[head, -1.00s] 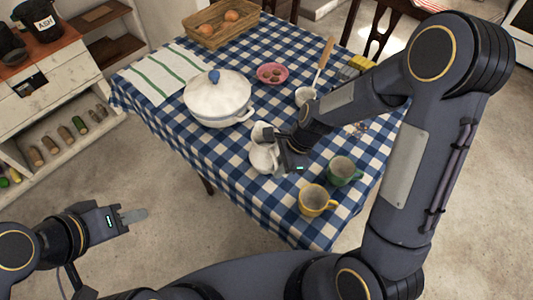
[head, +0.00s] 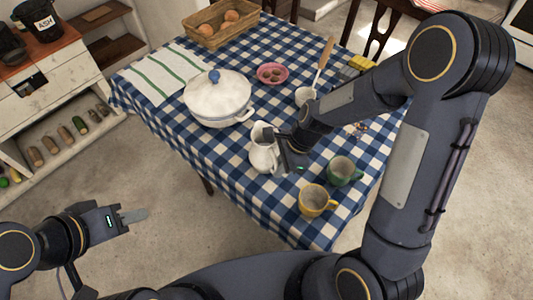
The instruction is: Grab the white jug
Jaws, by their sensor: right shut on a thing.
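The white jug (head: 262,156) stands upright near the front edge of the checked table, in front of the white lidded pot (head: 218,100). My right gripper (head: 276,146) is at the jug's right side and shut on it; the exact finger contact is partly hidden. I cannot tell whether the jug's base touches the cloth. My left gripper (head: 134,216) is empty, away from the table at the lower left; its fingers overlap in view, so its opening is unclear.
A yellow mug (head: 314,201) and a green mug (head: 345,171) stand right of the jug. A small white cup (head: 305,97) with a utensil and a pink bowl (head: 272,74) stand behind. A basket (head: 221,28) is at the back. Cloth left of the mugs is clear.

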